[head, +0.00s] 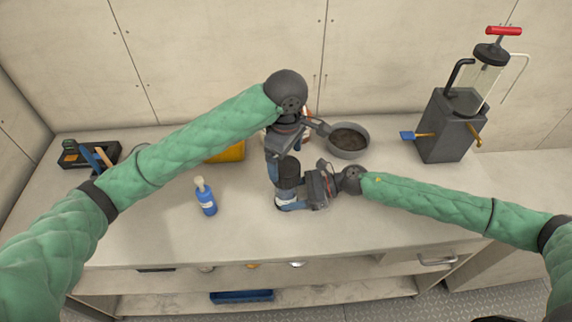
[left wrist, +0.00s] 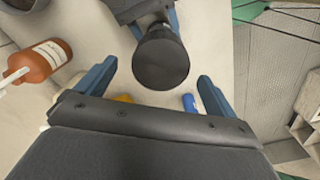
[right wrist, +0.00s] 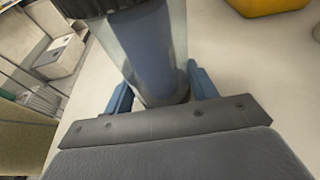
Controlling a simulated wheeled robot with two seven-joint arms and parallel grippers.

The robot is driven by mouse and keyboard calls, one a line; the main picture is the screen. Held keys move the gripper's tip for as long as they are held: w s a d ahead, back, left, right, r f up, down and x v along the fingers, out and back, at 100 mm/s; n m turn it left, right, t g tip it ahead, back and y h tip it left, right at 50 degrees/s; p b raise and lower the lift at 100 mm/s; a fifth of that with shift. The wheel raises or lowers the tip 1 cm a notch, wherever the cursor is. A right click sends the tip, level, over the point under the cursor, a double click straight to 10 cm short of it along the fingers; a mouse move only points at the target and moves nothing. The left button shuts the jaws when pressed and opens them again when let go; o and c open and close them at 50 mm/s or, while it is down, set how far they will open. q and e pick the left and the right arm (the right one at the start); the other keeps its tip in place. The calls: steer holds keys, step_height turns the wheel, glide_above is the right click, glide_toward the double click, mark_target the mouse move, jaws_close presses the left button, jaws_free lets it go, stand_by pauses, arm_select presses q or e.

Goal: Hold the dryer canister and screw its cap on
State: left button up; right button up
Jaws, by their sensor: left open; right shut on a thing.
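The dryer canister (right wrist: 150,50) is a clear cylinder with blue inside, standing upright on the bench. My right gripper (head: 287,202) is shut around its lower part; both fingers show beside it in the right wrist view (right wrist: 162,92). The black cap (left wrist: 160,60) sits on top of the canister; it also shows in the head view (head: 288,170). How far it is threaded I cannot tell. My left gripper (head: 275,176) is open, pointing down just above the cap. In the left wrist view its fingers stand apart on either side of the cap, and contact is not visible.
A grey pan (head: 348,143), an orange-brown bottle (left wrist: 42,62) and a dark pump unit (head: 448,128) stand around. A tool tray (head: 75,152) is far left. The bench front is clear.

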arm_select(q)
step_height(320, 180, up, 7)
stand_by(0.4)
arm_select(e)
steer(key=o, duration=1.4)
steer(key=shift+o, duration=0.2)
steer(key=shift+d, duration=0.1)
steer(key=v, duration=1.1)
steer(key=shift+d+r, duration=0.15)
steer(key=shift+d, duration=0.25)
